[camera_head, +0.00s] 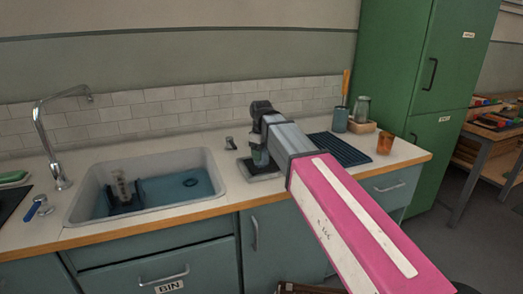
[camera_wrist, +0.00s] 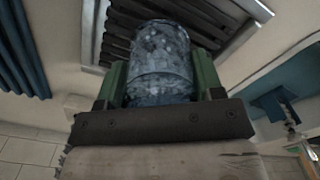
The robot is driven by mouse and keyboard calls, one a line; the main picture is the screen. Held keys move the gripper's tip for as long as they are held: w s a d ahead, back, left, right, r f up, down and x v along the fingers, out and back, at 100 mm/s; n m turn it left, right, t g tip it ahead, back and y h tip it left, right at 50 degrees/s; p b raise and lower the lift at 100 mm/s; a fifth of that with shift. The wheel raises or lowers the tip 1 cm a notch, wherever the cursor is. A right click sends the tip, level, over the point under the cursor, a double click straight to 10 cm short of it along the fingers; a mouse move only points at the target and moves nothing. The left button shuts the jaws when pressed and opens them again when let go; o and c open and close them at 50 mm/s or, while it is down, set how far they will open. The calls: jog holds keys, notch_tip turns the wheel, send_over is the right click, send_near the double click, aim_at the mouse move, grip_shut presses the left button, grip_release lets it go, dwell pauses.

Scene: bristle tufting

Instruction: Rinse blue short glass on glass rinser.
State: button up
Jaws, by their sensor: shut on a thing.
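The blue short glass (camera_wrist: 162,62) is see-through with a mottled surface. In the wrist view it sits between the green fingers of my gripper (camera_wrist: 161,80), which is shut on it. Behind it in that view is the slatted metal grate of the glass rinser (camera_wrist: 118,22). In the head view my gripper (camera_head: 259,153) is over the rinser tray (camera_head: 264,175), on the counter just right of the sink. My arm hides much of the glass and part of the rinser. I cannot tell whether the glass touches the grate or which end is down.
The sink (camera_head: 88,196) with dark items in it lies to the left, with a tall tap (camera_head: 42,135). To the right are a ribbed dark blue mat (camera_head: 345,150), an amber glass (camera_head: 385,144), a brush holder (camera_head: 341,120) and a clear jar (camera_head: 362,107).

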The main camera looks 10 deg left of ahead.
jog(key=shift+r, duration=3.5)
